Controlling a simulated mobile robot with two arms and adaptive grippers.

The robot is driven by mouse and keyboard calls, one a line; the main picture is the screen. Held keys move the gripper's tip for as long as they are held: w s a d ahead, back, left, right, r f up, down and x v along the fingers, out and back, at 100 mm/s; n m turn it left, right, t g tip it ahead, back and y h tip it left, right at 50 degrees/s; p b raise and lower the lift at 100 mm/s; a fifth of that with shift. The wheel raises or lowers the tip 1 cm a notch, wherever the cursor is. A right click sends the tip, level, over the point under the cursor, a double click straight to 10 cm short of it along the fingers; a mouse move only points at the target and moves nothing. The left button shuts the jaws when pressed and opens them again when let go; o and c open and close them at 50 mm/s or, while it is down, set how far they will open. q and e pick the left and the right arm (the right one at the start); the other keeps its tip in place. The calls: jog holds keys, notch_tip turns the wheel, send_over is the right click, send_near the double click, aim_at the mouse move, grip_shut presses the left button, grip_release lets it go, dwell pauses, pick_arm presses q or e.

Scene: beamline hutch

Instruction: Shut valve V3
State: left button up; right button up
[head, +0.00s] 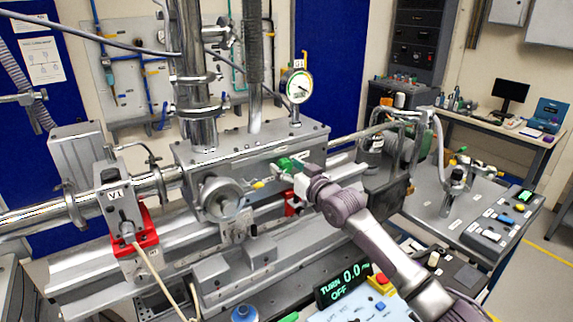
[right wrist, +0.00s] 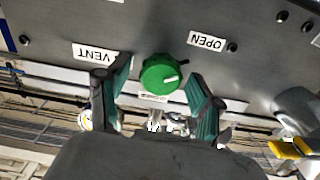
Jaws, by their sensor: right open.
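A round green knob (right wrist: 160,74) with a white pointer mark sits on a dark grey panel in the right wrist view. Labels VENT (right wrist: 95,54) and OPEN (right wrist: 207,41) are upside down on either side of it, and a third label below it (right wrist: 152,97) is too small to read surely. No V3 tag is readable. My right gripper (right wrist: 158,78) is open, with one green-padded finger on each side of the knob; contact cannot be told. In the head view my right gripper (head: 291,166) is at the grey block's front face, largely hiding the knob. My left gripper is not in view.
A valve tagged V1 (head: 117,200) with a red bracket is farther left. A gauge (head: 297,87) rises above the block.

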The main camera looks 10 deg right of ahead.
jog(key=shift+w+a, duration=0.1)
jog(key=shift+w, duration=0.15)
jog(key=c, duration=1.1)
jog(key=shift+c, duration=0.2)
